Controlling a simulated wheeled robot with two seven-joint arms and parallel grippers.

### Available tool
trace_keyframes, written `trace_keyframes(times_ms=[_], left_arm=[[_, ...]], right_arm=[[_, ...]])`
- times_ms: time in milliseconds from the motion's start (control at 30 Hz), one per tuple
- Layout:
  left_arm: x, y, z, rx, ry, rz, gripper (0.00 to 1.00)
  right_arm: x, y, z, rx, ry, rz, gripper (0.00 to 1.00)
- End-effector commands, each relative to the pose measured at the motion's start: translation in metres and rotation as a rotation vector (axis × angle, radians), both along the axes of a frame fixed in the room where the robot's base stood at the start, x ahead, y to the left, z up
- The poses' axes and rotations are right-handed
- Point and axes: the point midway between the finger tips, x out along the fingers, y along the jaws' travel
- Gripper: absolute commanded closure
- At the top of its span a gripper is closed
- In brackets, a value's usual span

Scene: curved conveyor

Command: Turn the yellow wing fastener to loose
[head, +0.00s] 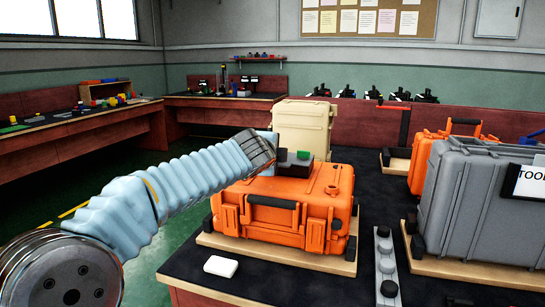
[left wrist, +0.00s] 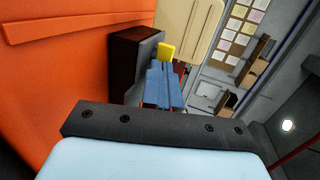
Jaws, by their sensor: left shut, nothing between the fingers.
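The yellow wing fastener (left wrist: 167,51) shows in the left wrist view as a small yellow tab at the side of a dark box (left wrist: 135,52). In the head view I cannot make the fastener out; my gripper seems to cover it. The dark box (head: 294,166) sits on top of an orange case (head: 285,213). My left gripper (head: 270,138) is at the box's left side; its blue fingers (left wrist: 163,70) are shut and empty, pointing at the fastener. They look very close to it, but I cannot tell whether they touch. My right gripper is not in view.
The orange case stands on a wooden board (head: 270,256) on a black bench top. A beige case (head: 303,127) stands behind it, a grey case (head: 470,200) to the right. A green piece (head: 303,154) is on the dark box. A white block (head: 221,266) lies in front.

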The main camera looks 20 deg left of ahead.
Motion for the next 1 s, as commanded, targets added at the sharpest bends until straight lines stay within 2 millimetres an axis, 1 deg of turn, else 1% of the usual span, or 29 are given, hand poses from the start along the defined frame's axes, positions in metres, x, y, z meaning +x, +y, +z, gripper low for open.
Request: trace_keyframes(times_ms=[567,833,1000], left_arm=[[0.001,-0.005,-0.002,0.0,-0.001,0.11,1.0],[0.003,-0.008,-0.003,0.001,-0.002,0.199,1.0],[0.006,-0.012,-0.001,0.0,-0.001,0.197,1.0]], right_arm=[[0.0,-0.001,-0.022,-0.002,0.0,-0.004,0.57],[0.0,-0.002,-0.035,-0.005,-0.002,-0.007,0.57],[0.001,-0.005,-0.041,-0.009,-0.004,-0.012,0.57]])
